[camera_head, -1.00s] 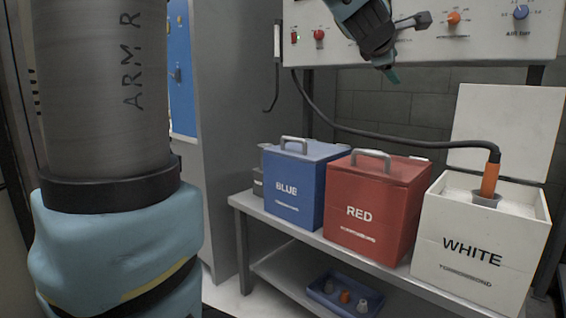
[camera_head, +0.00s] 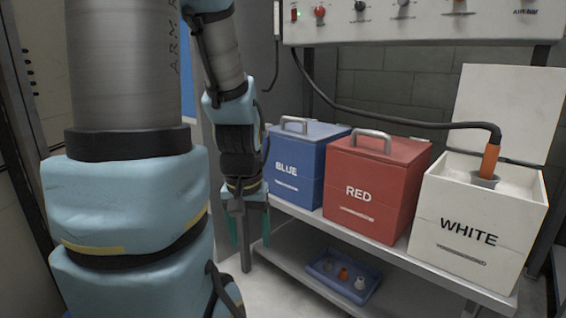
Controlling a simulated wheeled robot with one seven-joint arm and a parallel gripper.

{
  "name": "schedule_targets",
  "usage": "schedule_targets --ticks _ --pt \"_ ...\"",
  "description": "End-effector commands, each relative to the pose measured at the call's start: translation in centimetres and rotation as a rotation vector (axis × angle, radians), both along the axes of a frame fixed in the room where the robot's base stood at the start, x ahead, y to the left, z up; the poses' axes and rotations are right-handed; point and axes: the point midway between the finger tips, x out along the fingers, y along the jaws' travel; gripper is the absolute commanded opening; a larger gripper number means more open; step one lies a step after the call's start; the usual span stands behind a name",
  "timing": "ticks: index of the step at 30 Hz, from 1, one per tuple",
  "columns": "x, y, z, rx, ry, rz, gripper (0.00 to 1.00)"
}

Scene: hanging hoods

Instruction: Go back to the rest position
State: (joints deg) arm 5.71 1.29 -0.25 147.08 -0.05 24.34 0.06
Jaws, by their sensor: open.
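My gripper (camera_head: 248,226) hangs pointing down at the left end of the bench, in front of its corner, with its two teal fingers apart and nothing between them. My arm comes down from the top of the picture to it. A thicker grey and light blue part of my arm fills the left of the view.
A bench (camera_head: 390,262) carries a closed blue box (camera_head: 298,170), a closed red box (camera_head: 370,190) and an open white box (camera_head: 470,232). An orange-handled nozzle (camera_head: 489,160) on a black hose stands in the white box. A blue tray (camera_head: 343,278) with small fittings is on the lower shelf. A control panel (camera_head: 420,24) hangs above.

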Motion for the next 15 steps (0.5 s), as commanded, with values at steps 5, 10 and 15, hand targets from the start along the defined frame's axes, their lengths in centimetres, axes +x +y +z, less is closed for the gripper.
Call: schedule_targets --ticks 5,10,15 --pt "0.3 -0.2 5.0 -0.003 -0.009 0.002 0.71" --pt "0.4 -0.2 9.4 -0.003 -0.011 0.003 0.71" --pt "0.4 -0.2 14.9 -0.004 -0.011 0.004 0.71"
